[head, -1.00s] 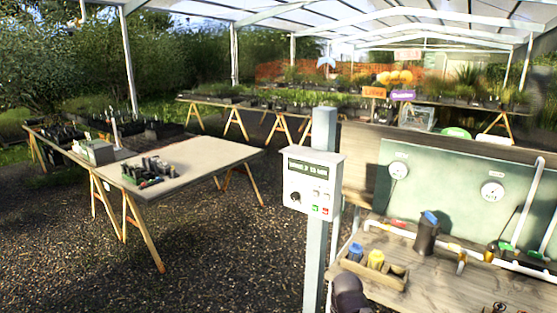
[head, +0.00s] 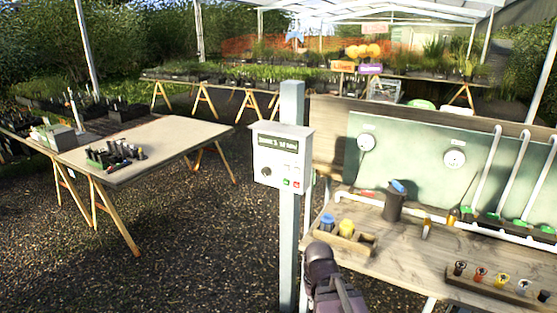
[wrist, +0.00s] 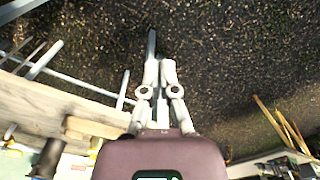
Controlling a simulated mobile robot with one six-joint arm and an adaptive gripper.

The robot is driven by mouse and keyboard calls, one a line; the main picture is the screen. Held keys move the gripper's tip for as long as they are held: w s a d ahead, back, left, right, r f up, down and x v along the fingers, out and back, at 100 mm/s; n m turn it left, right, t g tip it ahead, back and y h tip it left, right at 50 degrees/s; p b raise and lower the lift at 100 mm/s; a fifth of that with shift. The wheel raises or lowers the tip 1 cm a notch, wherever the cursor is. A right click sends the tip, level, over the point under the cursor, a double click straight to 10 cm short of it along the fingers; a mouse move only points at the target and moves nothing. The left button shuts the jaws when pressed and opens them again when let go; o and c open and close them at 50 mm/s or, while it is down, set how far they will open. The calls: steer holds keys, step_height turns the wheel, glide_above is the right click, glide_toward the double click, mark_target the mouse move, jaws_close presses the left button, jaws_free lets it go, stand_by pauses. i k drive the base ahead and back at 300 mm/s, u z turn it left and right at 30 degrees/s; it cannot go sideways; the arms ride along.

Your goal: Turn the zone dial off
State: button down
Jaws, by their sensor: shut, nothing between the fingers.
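A white control box (head: 282,156) is fixed to a grey post (head: 290,230). Its front has a small dark display (head: 278,142), a small dark round dial (head: 266,170) at lower left, and a green and a red button at lower right. The dial's setting is too small to read. My gripper (wrist: 160,66) shows in the wrist view, shut and empty, above dark gravel. In the head view only part of my arm shows, below and right of the box, apart from the dial; the fingers cannot be made out there.
A wooden bench (head: 400,240) right of the post holds a dark jug (head: 394,204), a wooden tray (head: 360,243), white pipes and several coloured valves. Behind it stands a green panel (head: 415,145) with two round gauges. A table (head: 165,150) stands left. Gravel between is clear.

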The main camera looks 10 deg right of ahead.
mark_target(266, 172)
steer(key=k, duration=1.35)
steer(key=u, duration=0.35)
steer(key=i, duration=1.8)
steer(key=z, duration=0.35)
